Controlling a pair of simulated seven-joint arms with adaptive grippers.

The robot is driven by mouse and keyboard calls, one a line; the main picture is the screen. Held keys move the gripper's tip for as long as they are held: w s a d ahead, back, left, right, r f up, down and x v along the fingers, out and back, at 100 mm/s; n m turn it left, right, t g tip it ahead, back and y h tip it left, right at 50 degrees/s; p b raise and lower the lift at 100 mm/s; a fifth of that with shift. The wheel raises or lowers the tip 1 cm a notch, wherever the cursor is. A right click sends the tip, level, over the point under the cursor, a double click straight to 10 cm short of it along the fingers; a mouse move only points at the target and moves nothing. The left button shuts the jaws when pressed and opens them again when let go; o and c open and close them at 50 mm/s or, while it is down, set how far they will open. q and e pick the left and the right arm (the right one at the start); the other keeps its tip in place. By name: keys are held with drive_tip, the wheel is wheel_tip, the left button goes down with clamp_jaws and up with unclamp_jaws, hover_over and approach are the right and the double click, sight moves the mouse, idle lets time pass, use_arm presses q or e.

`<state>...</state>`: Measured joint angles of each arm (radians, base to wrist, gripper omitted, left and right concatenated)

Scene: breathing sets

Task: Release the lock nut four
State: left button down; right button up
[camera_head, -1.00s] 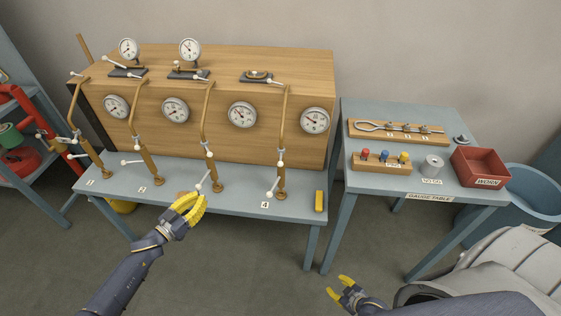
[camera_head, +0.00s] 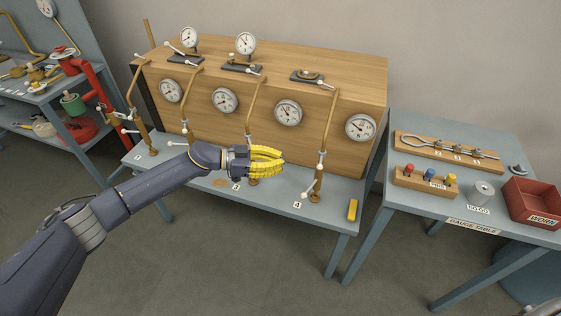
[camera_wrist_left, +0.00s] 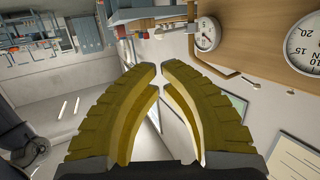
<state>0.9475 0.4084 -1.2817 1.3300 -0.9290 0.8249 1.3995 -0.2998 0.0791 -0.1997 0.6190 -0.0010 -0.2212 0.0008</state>
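Station four's brass pipe (camera_head: 322,150) stands on the blue bench behind the "4" label (camera_head: 297,205). A white-tipped lever (camera_head: 309,188) and a brass base fitting (camera_head: 315,197) sit at its foot; the lock nut itself is too small to make out surely. My left gripper (camera_head: 283,162), with yellow fingers, is left of pipe four, in front of pipe three, whose lower part it hides. In the left wrist view its fingertips (camera_wrist_left: 159,68) nearly meet, with a narrow gap and nothing between them. My right gripper is out of view.
A wooden cabinet (camera_head: 330,95) with gauges (camera_head: 288,112) stands behind the pipes. The gauge table (camera_head: 470,208) on the right holds a peg block (camera_head: 425,184) and a red tray (camera_head: 530,203).

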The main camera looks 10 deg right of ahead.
sight(320, 167)
use_arm(q)
drive_tip(key=d+f, duration=0.2)
drive_tip(key=d, duration=0.9)
drive_tip(key=shift+s+d, duration=0.5)
drive_tip(key=shift+d, duration=0.15)
idle(0.4)
drive_tip(key=shift+s+d+f, duration=0.1)
drive_tip(key=shift+s+d, duration=0.1)
drive_tip(key=shift+d, duration=0.5)
drive_tip(key=shift+s+d, duration=0.2)
drive_tip(key=shift+d, duration=0.55)
drive_tip(key=shift+s, duration=0.1)
